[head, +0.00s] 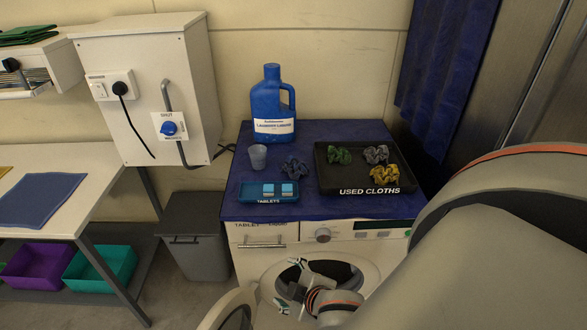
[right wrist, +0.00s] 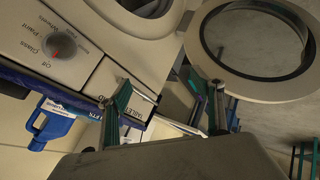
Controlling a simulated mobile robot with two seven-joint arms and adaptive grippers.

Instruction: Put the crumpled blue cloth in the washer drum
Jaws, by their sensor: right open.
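A crumpled dark blue cloth (head: 294,167) lies on the blue washer top, between the grey cup and the black tray. The white washer (head: 262,256) stands below, its round drum opening (head: 338,270) facing forward. Its round door (head: 228,312) is swung open to the left; the door ring (right wrist: 297,72) also shows in the right wrist view. My right gripper (head: 289,284) is open and empty in front of the drum opening, hiding part of it. Its two fingers are spread in the right wrist view (right wrist: 168,108). My left gripper is out of view.
The black used-cloths tray (head: 330,182) holds green, grey and yellow crumpled cloths. A blue tablet tray (head: 249,192), a grey cup (head: 257,157) and a blue detergent jug (head: 268,100) share the top. A grey bin (head: 198,245) stands left of the washer.

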